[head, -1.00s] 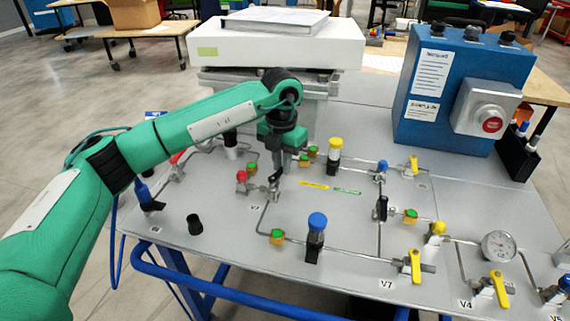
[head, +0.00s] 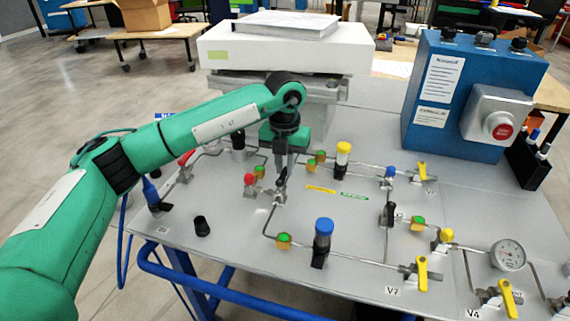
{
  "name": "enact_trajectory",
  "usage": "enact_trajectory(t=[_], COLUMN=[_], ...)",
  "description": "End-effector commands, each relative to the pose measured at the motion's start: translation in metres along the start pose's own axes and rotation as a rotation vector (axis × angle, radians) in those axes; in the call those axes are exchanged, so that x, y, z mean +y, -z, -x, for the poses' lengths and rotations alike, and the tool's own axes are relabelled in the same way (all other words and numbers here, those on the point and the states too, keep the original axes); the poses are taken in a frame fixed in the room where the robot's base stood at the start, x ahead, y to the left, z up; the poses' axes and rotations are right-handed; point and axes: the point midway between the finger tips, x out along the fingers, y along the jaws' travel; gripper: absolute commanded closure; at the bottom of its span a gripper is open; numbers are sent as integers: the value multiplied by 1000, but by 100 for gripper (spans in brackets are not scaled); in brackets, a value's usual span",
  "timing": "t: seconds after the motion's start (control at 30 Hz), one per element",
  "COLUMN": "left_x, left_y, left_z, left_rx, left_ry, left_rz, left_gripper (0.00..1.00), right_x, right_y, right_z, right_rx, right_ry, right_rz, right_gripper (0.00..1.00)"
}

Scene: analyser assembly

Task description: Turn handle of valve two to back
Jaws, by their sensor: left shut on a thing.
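Valve two (head: 279,199) is a small metal valve on the thin piping near the middle of the grey panel, beside a small, hard-to-read label. Its small black handle (head: 282,182) stands above the valve body. My left gripper (head: 283,173) reaches down from above, shut on the handle. The fingers hide part of the handle, so its exact direction is hard to tell. My right gripper is not in view.
The grey panel (head: 348,215) carries piping, blue- and yellow-topped parts, yellow-handled valves (head: 421,273) and a gauge (head: 508,255). A blue box (head: 470,95) stands back right. A white unit (head: 285,45) stands behind my left arm.

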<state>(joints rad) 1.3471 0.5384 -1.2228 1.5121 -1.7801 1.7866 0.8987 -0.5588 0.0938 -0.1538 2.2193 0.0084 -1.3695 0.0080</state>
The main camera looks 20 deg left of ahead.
Motion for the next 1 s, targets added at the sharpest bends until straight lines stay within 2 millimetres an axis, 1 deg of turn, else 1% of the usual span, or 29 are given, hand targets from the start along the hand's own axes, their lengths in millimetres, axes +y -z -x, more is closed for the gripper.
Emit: enact_trajectory(t=[0.13,0.17,0.23,0.27,0.53,0.67,0.77,1.0], left_x=[1,1,1,1,0,0,0,0], left_y=[-1,-1,-1,-1,0,-1,-1,-1], left_z=[2,2,2,2,2,11,28,84], left_rx=[-5,-5,-5,-4,-2,-3,-5,-6], left_ry=[1,0,0,0,0,0,0,1], left_rz=[4,3,3,3,1,0,0,1], left_gripper=[100,80,66,64,64,64,64,64], right_x=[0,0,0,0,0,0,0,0], right_y=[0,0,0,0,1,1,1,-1], right_z=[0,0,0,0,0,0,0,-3], right_rx=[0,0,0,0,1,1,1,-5], right_ry=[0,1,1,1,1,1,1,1], right_rz=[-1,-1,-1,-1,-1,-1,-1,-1], right_gripper=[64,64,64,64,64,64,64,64])
